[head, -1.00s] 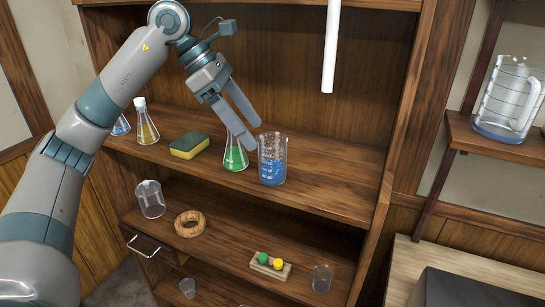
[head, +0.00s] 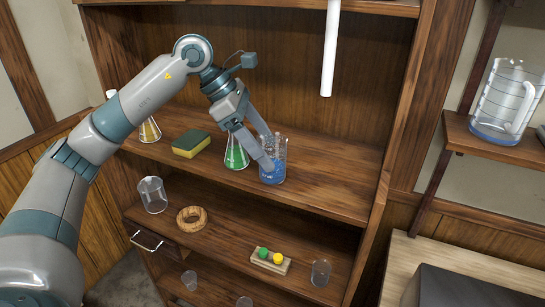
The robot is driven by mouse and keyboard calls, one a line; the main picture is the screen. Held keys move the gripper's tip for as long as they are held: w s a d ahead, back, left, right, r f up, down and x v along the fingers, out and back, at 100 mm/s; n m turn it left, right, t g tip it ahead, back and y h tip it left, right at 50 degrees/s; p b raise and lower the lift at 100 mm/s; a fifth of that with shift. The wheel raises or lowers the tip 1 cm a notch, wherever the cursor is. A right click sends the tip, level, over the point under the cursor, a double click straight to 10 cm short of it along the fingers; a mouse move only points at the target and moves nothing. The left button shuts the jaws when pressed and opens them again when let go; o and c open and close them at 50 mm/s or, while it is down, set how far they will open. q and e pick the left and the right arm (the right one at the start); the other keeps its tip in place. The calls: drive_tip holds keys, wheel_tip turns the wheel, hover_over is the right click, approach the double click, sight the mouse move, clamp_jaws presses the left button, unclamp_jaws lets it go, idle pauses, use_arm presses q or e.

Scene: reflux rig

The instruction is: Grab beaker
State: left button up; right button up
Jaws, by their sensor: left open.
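A glass beaker of blue liquid (head: 273,173) stands upright on the upper shelf, right of a flask of green liquid (head: 236,156). My left gripper (head: 268,154) is open at the beaker, and its fingers overlap the beaker's upper left part in the head view. One finger hides part of the beaker's front, and the other is partly behind it. I cannot tell whether either finger touches the glass. My right gripper is not in view.
A sponge (head: 191,144) and a flask of yellow liquid (head: 150,130) stand left on the same shelf. A white tube (head: 330,50) hangs above right. The lower shelf holds an empty beaker (head: 152,195) and a cork ring (head: 190,219). The upper shelf's right end is clear.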

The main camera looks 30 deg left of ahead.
use_arm(q)
drive_tip(key=shift+p+x, duration=0.6)
drive_tip(key=shift+x, duration=1.05)
drive_tip(key=shift+r, duration=0.1)
drive_tip(key=c, duration=1.3)
